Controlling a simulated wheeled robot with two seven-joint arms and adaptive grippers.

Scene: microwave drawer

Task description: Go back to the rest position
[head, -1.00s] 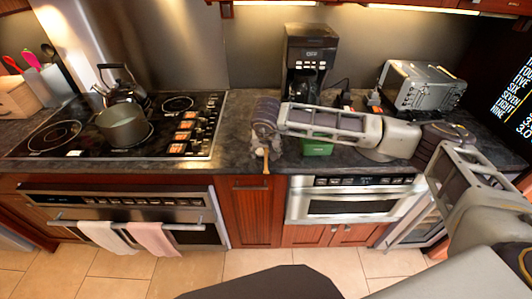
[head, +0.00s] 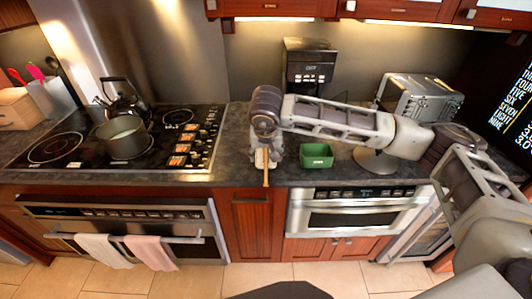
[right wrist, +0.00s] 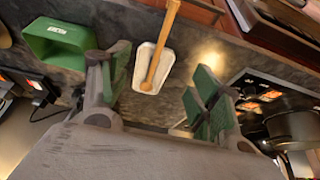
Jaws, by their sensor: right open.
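My right gripper (head: 265,158) hangs pointing down at the counter's front edge, between the stove and the green box. Its green-padded fingers are spread apart in the right wrist view (right wrist: 160,90), with nothing gripped between them. A wooden spoon (head: 266,177) shows just below the gripper, its handle poking past the counter edge. In the right wrist view the spoon (right wrist: 160,50) lies on a pale spoon rest (right wrist: 145,68) on the counter, beyond the fingertips. My left gripper is not in view.
A green box (head: 317,156) stands right of the gripper, under my forearm. A coffee maker (head: 309,68) and a toaster (head: 420,98) stand behind. The stove (head: 120,140) with a pot (head: 124,138) and kettle (head: 125,97) is left. The microwave drawer (head: 350,215) below looks shut.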

